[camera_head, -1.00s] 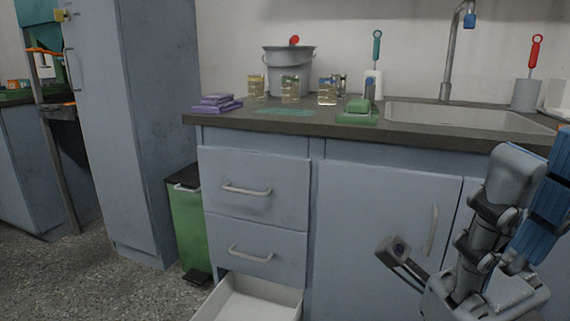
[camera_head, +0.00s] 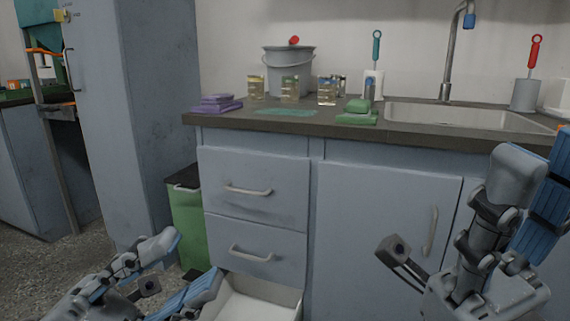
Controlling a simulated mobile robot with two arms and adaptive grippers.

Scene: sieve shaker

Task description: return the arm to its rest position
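My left gripper (camera_head: 190,262) is at the lower left. Its fingers are spread, with nothing between them. It is in front of the green bin and close in the picture to the open bottom drawer (camera_head: 262,303). My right gripper (camera_head: 455,205) is at the lower right, in front of the cabinet door. Its fingers are spread wide and empty, with the blue-padded finger at the picture's right edge. Most of both arms is out of view.
The counter (camera_head: 225,122) holds a grey bucket (camera_head: 288,75), jars, purple (camera_head: 216,103) and green (camera_head: 358,113) sponges and brushes beside the sink (camera_head: 450,116). The bottom drawer sticks out. A green bin (camera_head: 187,215) stands beside the cabinet. Bare floor shows at the left.

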